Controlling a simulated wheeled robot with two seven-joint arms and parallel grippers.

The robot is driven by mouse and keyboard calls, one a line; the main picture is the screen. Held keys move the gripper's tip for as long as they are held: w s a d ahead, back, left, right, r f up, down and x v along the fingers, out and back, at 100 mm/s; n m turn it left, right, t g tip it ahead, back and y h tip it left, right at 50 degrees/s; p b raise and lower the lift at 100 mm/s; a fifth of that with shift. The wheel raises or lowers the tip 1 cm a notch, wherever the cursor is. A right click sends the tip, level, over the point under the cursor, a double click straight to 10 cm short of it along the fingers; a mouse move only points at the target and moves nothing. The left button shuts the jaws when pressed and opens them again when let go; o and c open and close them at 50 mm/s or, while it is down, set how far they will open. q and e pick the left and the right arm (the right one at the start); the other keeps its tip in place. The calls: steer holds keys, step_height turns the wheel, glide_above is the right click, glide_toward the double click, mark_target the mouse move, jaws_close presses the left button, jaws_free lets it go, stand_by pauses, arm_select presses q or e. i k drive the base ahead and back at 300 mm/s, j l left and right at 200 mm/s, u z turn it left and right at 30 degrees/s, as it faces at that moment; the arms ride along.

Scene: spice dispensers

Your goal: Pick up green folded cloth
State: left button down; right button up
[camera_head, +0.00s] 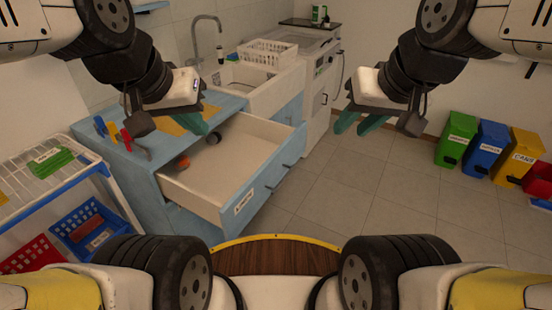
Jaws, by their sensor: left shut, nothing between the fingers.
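A flat green item (52,162) with a white label lies on the white wire rack (84,168) at the far left. It looks like the green folded cloth, though it is small in view. My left gripper (197,128) is shut and empty, with teal fingers, above the corner of the blue counter, well to the right of the green item. My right gripper (352,130) is open and empty over the floor, right of the drawer, far from the green item.
A drawer (262,198) stands pulled out below the blue counter (143,150), with small objects inside. Blue (85,226) and red (32,256) baskets sit under the rack. Several colored bins stand at right. The middle floor is clear.

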mark_target(46, 164)
steer(key=u, duration=1.8)
steer(key=i+j, duration=0.2)
steer(key=i, duration=0.2)
steer(key=i+j+u, duration=0.1)
steer(key=i, duration=0.25)
steer(key=i+j, duration=0.25)
steer(key=i, duration=0.15)
